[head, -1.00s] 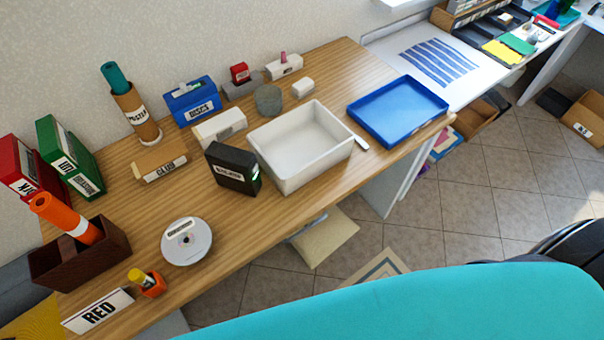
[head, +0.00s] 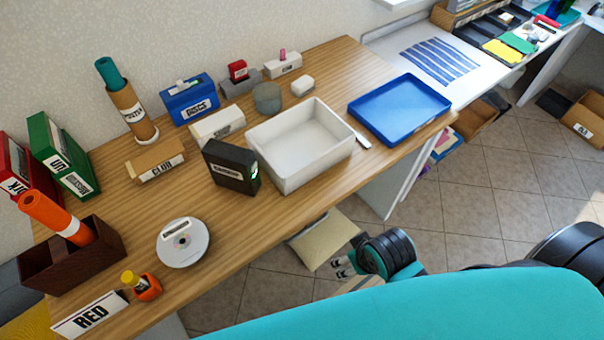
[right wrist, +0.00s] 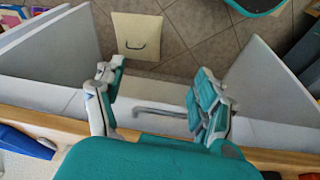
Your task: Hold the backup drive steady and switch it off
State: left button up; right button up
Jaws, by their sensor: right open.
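The backup drive (head: 231,167) is a black upright box with a white label on its front and a small green light at its right end. It stands on the wooden desk, left of the white bin, in the head view. My right gripper (head: 341,266) is below and right of the desk's front edge, well apart from the drive. In the right wrist view my right gripper (right wrist: 157,82) is open, with nothing between its fingers. The drive cannot be made out in that view. My left gripper is not in view.
The wooden desk (head: 262,225) is clear in front of the drive. A white bin (head: 322,173) stands close to its right, a disc (head: 183,250) lies front left, and a cardboard box (head: 157,165) and a white box (head: 212,133) are behind. A blue tray (head: 400,135) is further right.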

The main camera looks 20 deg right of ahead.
aim_at(233, 152)
jog(key=v, duration=0.6)
jog(key=w+d+r+n+t, duration=0.1)
jog(key=w+r+n+t, duration=0.35)
jog(key=w+n, duration=0.45)
jog(key=w+r+n+t, duration=0.3)
jog(key=w+n+t, duration=0.3)
jog(key=w+n, duration=0.3)
jog(key=a+r+n+g+y, duration=0.1)
jog(key=a+n+y, duration=0.5)
jog(key=n, duration=0.7)
jog(key=a+r+n+g+y, duration=0.25)
jog(key=n+y, duration=0.55)
jog(key=n, duration=0.5)
jog(key=shift+t, duration=0.6)
jog(key=p+x, duration=0.1)
jog(key=x, duration=0.4)
jog(key=p+x, duration=0.2)
jog(key=x, duration=0.3)
jog(key=f+p+x, duration=0.1)
jog(key=p+x, duration=0.1)
jog(key=x, duration=0.3)
jog(key=shift+a, duration=0.45)
jog(key=shift+x, duration=0.8)
jog(key=shift+f, duration=0.1)
